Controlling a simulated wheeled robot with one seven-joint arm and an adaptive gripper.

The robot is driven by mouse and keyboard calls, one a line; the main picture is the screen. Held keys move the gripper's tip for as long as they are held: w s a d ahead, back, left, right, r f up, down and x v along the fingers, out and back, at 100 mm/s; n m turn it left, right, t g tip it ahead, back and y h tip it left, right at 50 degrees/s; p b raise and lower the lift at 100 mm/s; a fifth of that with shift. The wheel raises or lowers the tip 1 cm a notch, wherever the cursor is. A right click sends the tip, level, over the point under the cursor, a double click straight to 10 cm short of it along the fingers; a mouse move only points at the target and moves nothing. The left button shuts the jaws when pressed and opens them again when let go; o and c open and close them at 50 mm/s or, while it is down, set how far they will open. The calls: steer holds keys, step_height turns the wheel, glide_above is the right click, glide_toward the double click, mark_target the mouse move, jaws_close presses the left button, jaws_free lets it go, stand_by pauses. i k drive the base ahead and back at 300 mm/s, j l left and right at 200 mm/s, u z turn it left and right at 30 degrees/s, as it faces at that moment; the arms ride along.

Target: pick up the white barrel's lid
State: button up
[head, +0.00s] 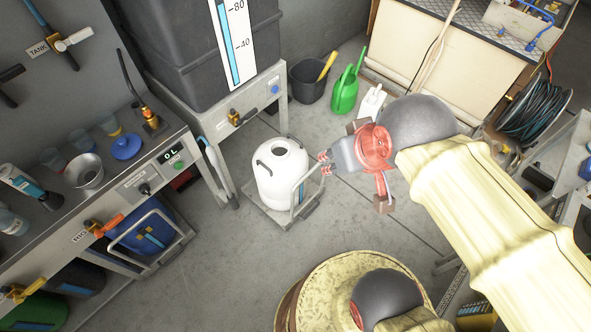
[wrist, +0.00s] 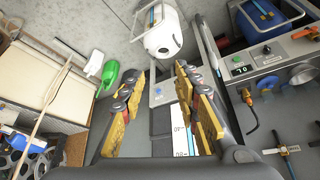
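The white barrel (head: 282,178) stands upright on a small hand cart on the floor, with dark handles and a round opening in its top that looks uncovered. It also shows at the top of the wrist view (wrist: 160,22). A round blue lid with a knob (head: 126,147) lies on the workbench at the left; I cannot tell for certain that it belongs to the barrel. It appears small in the wrist view (wrist: 269,84). My gripper (head: 324,163) is right of the barrel in the head view. In the wrist view its yellow-padded fingers (wrist: 160,76) are apart, with nothing between them.
The workbench (head: 110,190) also carries a metal bowl (head: 87,171), cups and a bottle. A grey tank (head: 205,45) stands on a metal stand behind the barrel. A green watering can (head: 345,92) and a bucket (head: 308,82) stand at the back.

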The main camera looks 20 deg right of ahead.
mark_target(127, 146)
steer(key=i+j, duration=0.1)
steer(key=j, duration=0.3)
steer(key=i+j, duration=0.1)
steer(key=j, duration=0.25)
steer(key=i+j+u, duration=0.1)
steer(key=j, duration=0.3)
steer(key=i+j, duration=0.15)
steer(key=j, duration=0.2)
steer(key=i+j, duration=0.15)
steer(key=j, duration=0.25)
steer(key=i+j+u, duration=0.1)
steer(key=j, duration=0.25)
steer(key=i+j, duration=0.15)
steer(key=j, duration=0.25)
steer(key=i+j, duration=0.15)
steer(key=j, duration=0.2)
steer(key=k+u, duration=0.05)
